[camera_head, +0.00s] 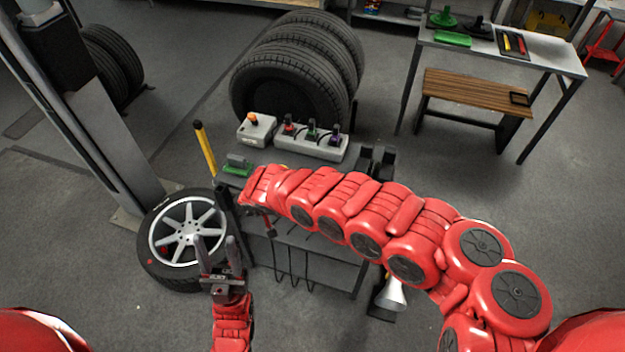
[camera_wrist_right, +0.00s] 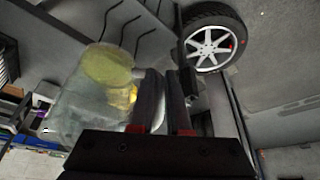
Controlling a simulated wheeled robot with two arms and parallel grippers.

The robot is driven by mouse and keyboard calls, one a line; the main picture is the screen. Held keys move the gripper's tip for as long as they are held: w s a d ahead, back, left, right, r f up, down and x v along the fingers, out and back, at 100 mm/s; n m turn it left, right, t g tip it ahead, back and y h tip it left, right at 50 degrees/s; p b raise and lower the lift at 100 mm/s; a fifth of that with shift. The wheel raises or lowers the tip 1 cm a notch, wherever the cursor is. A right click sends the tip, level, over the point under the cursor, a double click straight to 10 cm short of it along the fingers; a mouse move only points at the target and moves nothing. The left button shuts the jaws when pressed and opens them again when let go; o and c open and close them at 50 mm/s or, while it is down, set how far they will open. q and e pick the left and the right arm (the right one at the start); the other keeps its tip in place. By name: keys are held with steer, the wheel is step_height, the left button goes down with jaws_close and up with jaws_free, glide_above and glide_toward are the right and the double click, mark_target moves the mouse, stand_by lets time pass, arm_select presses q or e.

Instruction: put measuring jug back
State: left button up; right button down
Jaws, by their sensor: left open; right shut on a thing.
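The measuring jug (camera_wrist_right: 95,95) is a clear, see-through vessel with a yellowish round end, seen to the left of the fingers in the right wrist view. My right gripper (camera_wrist_right: 165,100) is shut on the jug, with its fingers at the jug's side; the exact grip spot is hard to make out. In the head view the jug is not visible, and my right arm reaches across the workbench from the right. My left gripper (camera_head: 219,247) is open and empty, pointing up in front of the wheel.
A dark bench (camera_head: 315,255) with hooks on its front stands under my right arm. On it are a grey box with levers (camera_head: 312,139) and an orange-knobbed box (camera_head: 256,129). A wheel (camera_head: 185,240) lies left. A metal funnel (camera_head: 391,294) is at the bench's right end.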

steer(key=shift+m, duration=0.6)
steer(key=w+d+f+b, duration=0.1)
steer(key=d, duration=0.1)
steer(key=w+d+f+b, duration=0.1)
steer(key=w+d+b, duration=0.2)
steer(key=w+d, duration=0.1)
steer(key=shift+w+d+f+b, duration=0.1)
steer(key=shift+d+f+b, duration=0.2)
steer(key=shift+f, duration=0.1)
steer(key=w+b, duration=0.3)
steer(key=b, duration=0.8)
steer(key=shift+d, duration=0.15)
steer(key=w, duration=0.4)
steer(key=shift+w+d+r+b, duration=0.15)
steer(key=shift+w+d+b, duration=0.1)
steer(key=shift+w+b, duration=0.15)
steer(key=shift+w+d, duration=0.2)
steer(key=shift+w, duration=0.95)
